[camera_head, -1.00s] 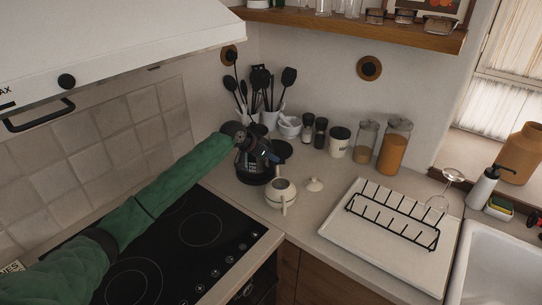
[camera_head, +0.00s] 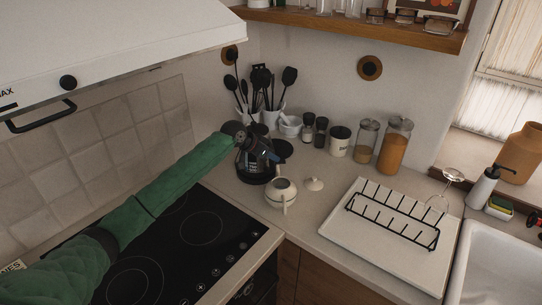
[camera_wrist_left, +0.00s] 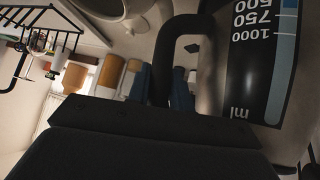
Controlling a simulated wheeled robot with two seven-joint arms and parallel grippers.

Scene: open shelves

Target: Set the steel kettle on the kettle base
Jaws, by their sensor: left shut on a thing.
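The steel kettle (camera_head: 243,166) stands upright or nearly so at the back of the counter, just past the hob. Its lower part is dark, and my forearm and gripper hide much of it. My left gripper (camera_head: 266,152) is shut on its black handle (camera_wrist_left: 185,28). In the left wrist view the kettle's side (camera_wrist_left: 262,70) shows a millilitre scale. My right gripper is not in view.
Utensil pots (camera_head: 270,117) and several jars line the wall behind. A black rack (camera_head: 393,220) sits on a white board at right. The hob (camera_head: 190,240) is clear.

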